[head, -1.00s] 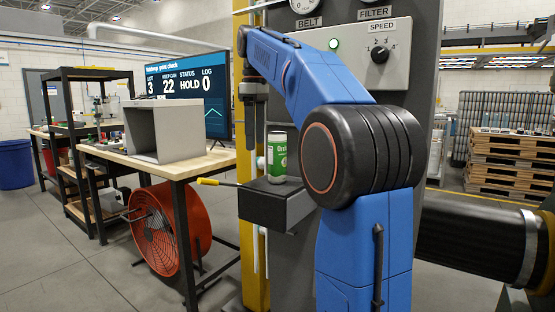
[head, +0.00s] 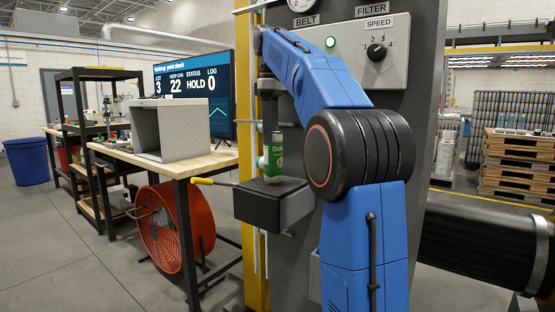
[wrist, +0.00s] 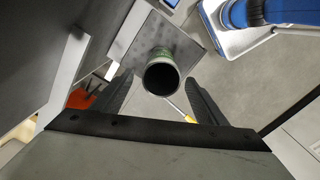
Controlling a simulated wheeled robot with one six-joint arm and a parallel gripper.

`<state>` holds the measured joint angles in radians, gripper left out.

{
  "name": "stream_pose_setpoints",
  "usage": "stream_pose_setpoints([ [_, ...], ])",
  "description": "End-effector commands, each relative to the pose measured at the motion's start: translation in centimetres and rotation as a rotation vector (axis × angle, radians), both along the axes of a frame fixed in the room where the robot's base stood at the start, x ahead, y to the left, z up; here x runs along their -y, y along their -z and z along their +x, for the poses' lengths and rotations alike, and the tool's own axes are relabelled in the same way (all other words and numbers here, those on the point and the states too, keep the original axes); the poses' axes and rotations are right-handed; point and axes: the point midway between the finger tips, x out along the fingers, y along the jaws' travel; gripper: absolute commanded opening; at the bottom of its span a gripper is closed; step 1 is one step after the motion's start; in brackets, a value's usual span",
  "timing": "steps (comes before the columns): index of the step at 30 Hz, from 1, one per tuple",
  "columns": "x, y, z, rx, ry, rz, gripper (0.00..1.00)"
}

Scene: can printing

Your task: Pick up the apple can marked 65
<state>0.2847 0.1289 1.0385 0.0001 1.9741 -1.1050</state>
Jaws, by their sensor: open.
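A green can (head: 274,157) with white lettering stands upright on a dark grey block-shaped stand (head: 268,206). I cannot read a 65 on it. My gripper (head: 271,122) points down right over the can in the head view, its fingers partly hidden there. In the wrist view the can (wrist: 163,58) shows from above, with a dark round top. The two fingers of my gripper (wrist: 160,80) are apart, one at each side of the can's near end. I cannot tell whether either finger touches it.
A yellow-handled lever (head: 203,181) sticks out left of the stand. A grey machine panel (head: 378,52) with a speed dial rises behind my arm. A wooden-topped bench (head: 185,170) with a grey box (head: 182,140) and a red fan (head: 160,238) are at left.

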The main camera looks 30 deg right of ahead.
Motion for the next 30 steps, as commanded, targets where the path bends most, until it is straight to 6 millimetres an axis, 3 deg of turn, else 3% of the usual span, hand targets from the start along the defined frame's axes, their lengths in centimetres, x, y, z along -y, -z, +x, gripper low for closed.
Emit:
stream_pose_setpoints([
  [10, 0.1, 2.9, -0.3, -0.001, 0.001, 0.0, 0.67],
  [18, 0.3, 6.3, -0.5, -0.002, 0.0, 0.001, 0.67],
  [28, 0.3, 7.0, -0.5, -0.001, 0.001, 0.001, 0.67],
  [29, 0.3, 7.0, -0.5, -0.001, 0.001, 0.001, 0.64],
  [30, 0.3, 6.9, -0.5, -0.001, 0.001, 0.001, 0.55],
])
